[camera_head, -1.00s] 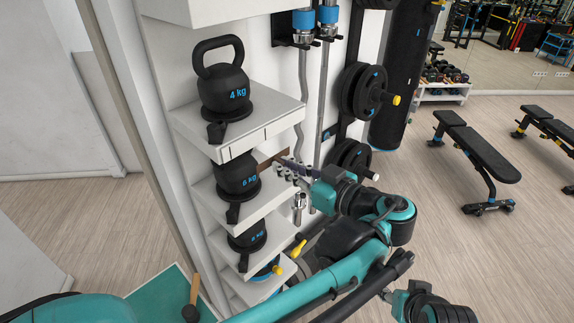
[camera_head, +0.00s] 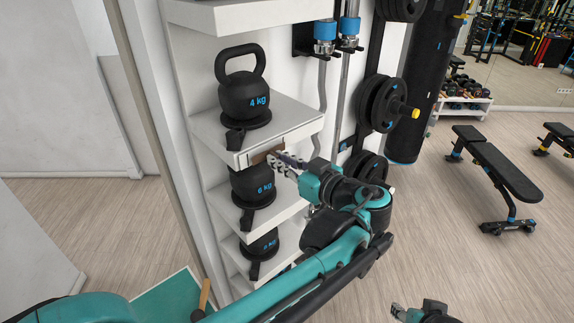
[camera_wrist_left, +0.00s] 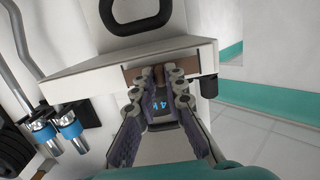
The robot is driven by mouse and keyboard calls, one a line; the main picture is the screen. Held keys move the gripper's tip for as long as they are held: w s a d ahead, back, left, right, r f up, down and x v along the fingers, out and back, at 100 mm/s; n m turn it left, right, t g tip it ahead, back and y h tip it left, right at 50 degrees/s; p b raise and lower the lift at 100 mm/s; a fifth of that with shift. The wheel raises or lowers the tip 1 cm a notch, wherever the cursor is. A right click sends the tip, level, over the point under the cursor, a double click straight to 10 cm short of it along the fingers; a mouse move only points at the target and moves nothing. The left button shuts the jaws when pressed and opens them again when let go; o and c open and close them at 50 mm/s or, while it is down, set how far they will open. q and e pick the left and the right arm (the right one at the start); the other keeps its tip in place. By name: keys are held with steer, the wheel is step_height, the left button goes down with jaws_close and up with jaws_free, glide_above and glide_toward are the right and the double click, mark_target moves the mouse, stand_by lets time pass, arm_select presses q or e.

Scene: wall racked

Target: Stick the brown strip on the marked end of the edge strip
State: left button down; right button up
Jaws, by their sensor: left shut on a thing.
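The white edge strip (camera_head: 298,133) runs along the front of the shelf under the 4 kg kettlebell. Thin dark lines show near its left end. The brown strip (camera_head: 262,154) is at that end, in front of the strip's face or against it; I cannot tell whether they touch. My left gripper (camera_head: 283,162) is shut on the brown strip. In the left wrist view the brown strip (camera_wrist_left: 208,87) lies across the fingertips, partly hidden by them, at the shelf's front edge (camera_wrist_left: 186,56). My right gripper (camera_head: 398,311) is low in the head view, its fingers unclear.
A 4 kg kettlebell (camera_head: 244,97) stands on the shelf above, and a 6 kg kettlebell (camera_head: 252,186) on the shelf below, close behind my left gripper. Hanging bars (camera_head: 323,80) and weight plates (camera_head: 384,104) are right of the shelves.

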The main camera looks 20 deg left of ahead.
arm_select(q)
steer(key=shift+w+a, duration=0.2)
steer(key=shift+a, duration=0.1)
stand_by(0.7)
steer(key=c, duration=1.5)
jaws_free()
steer(key=v, duration=1.2)
